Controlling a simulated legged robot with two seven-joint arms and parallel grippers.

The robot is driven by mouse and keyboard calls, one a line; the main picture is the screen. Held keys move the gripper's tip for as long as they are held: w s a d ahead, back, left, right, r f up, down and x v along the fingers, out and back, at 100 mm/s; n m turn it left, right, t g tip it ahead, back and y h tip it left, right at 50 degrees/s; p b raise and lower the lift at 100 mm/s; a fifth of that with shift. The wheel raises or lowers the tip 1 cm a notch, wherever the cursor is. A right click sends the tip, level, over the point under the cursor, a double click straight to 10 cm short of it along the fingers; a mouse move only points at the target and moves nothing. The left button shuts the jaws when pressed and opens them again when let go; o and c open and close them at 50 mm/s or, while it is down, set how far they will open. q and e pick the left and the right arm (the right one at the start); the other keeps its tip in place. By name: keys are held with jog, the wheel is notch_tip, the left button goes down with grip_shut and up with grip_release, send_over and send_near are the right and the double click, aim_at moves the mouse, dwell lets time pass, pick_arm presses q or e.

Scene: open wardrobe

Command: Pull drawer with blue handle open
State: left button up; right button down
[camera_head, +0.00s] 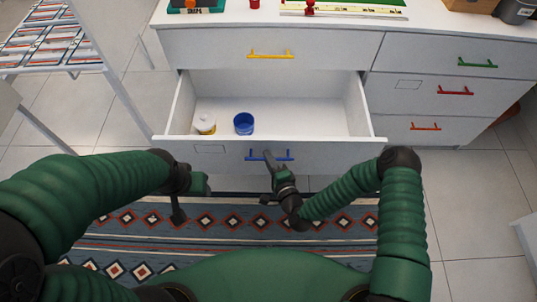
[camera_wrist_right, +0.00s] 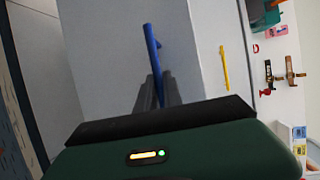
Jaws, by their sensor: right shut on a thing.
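The drawer (camera_head: 222,150) with the blue handle (camera_head: 284,155) stands pulled out from the white cabinet, and its inside shows. In the right wrist view the blue handle (camera_wrist_right: 151,50) runs up from between the dark fingers (camera_wrist_right: 157,92). My left gripper (camera_head: 190,200) hangs to the left, in front of the drawer and apart from it. Its fingers are too small and dark to tell whether they are open.
A white and yellow container (camera_head: 204,124) and a blue cup (camera_head: 243,124) stand in the drawer. Closed drawers have yellow (camera_head: 270,55), green (camera_head: 477,63) and red (camera_head: 455,91) handles. A patterned rug (camera_head: 230,225) lies below. A rack (camera_head: 50,40) stands at left.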

pick_arm(q)
jog(key=shift+s, duration=0.45)
pick_arm(e)
jog(key=shift+s+d+f, duration=0.15)
jog(key=shift+s+f, duration=0.05)
jog(key=shift+s, duration=0.55)
jog(key=c, duration=1.5)
grip_release()
jog(key=shift+w, duration=0.1)
pick_arm(q)
jog(key=shift+w+d, duration=0.1)
pick_arm(e)
jog(key=shift+r, duration=0.1)
pick_arm(q)
jog(key=p+v, duration=0.3)
jog(key=shift+w, duration=0.35)
pick_arm(e)
jog(key=v, duration=1.7)
jog(key=shift+w, duration=0.15)
